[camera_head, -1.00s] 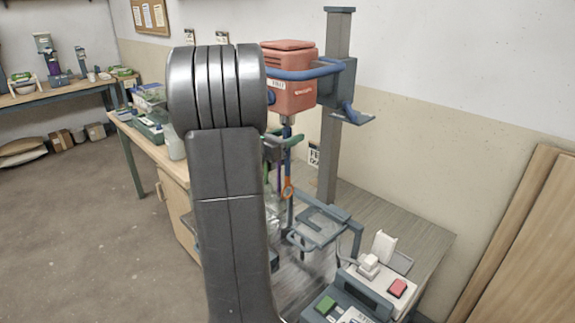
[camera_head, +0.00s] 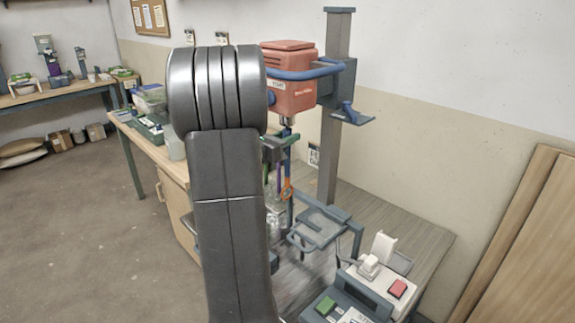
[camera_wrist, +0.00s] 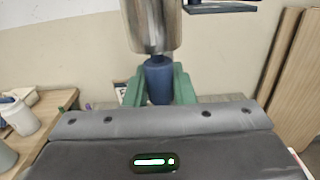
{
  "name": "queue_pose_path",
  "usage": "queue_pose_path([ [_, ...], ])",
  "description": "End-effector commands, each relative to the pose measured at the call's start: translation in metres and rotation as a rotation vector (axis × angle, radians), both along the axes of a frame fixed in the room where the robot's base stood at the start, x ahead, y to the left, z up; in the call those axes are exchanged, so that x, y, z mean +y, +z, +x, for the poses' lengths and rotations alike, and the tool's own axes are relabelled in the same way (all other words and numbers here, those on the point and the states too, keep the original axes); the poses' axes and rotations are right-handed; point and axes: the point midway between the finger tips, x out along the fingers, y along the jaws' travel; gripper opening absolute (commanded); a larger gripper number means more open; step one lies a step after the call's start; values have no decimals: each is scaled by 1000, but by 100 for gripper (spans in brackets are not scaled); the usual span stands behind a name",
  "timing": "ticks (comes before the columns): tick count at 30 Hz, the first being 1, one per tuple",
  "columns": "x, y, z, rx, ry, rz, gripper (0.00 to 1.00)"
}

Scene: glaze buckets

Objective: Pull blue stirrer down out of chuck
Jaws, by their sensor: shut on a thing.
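The blue stirrer (camera_wrist: 158,82) stands upright in the wrist view, its top meeting the lower end of the metal chuck (camera_wrist: 152,28). My gripper (camera_wrist: 158,92) is shut on it just below the chuck, with a green finger on each side. In the head view the stirrer (camera_head: 290,165) hangs below the red mixer head (camera_head: 291,85) and the small chuck (camera_head: 287,121). My gripper (camera_head: 285,148) shows there beside the shaft, partly hidden by my arm. How far the stirrer reaches into the chuck is hidden.
The mixer's grey column (camera_head: 333,150) stands right of the stirrer. A grey bracket (camera_head: 320,228) sits lower right, beside the control box with green and red buttons (camera_head: 360,295). An orange ring (camera_head: 287,190) and clear vessels are near the stirrer's lower part.

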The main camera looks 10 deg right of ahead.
Motion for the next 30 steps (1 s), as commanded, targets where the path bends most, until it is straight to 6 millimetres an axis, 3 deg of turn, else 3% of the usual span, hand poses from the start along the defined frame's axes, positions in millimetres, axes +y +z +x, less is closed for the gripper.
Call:
queue_pose_path([
  [30, 0, -27, 0, -1, 0, -1, 0],
])
